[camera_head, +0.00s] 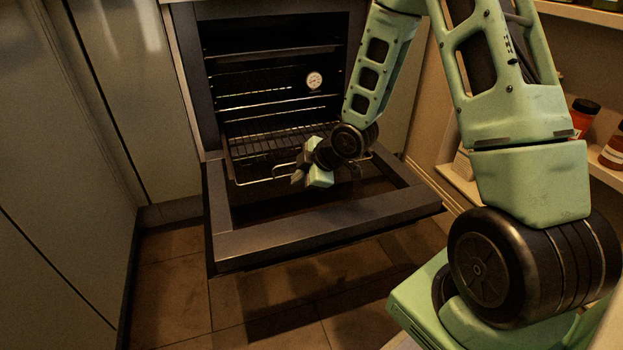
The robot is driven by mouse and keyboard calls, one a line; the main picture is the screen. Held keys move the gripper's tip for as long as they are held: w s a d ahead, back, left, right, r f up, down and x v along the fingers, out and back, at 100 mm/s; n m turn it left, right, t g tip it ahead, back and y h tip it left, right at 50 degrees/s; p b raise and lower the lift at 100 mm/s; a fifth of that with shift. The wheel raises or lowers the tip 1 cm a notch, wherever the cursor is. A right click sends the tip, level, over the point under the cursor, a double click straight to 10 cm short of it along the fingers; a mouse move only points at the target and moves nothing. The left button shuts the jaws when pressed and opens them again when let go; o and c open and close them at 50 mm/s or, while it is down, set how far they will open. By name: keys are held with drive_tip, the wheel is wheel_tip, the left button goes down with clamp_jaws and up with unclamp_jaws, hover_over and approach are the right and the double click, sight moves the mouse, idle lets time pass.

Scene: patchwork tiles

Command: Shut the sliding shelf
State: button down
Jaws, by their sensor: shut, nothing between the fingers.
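An oven (226,118) stands at the back with its door (330,232) folded down and open. A wire rack, the sliding shelf (262,143), sits low in the oven cavity, and its front wire edge (258,181) reaches out over the open door. My gripper (297,179) is shut and empty at the front edge of this rack, above the door opening. Whether its fingertips touch the wire I cannot tell. My gripper and wrist hide the right middle part of the rack's front.
Higher racks (262,102) and a round dial thermometer (314,80) are inside the oven. Cabinet fronts (130,90) stand at left. A shelf unit (455,185) with jars (583,115) is at right. Tiled floor (180,285) is free before the door.

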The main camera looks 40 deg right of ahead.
sight(295, 166)
drive_tip(key=shift+w+d+r, duration=0.15)
drive_tip(key=shift+w+d, duration=0.05)
drive_tip(key=shift+w, duration=0.4)
drive_tip(key=shift+w+d+r, duration=0.15)
drive_tip(key=shift+w, duration=0.5)
drive_tip(key=shift+w+d+r, duration=0.15)
drive_tip(key=shift+w+d, duration=0.05)
drive_tip(key=shift+w, duration=0.4)
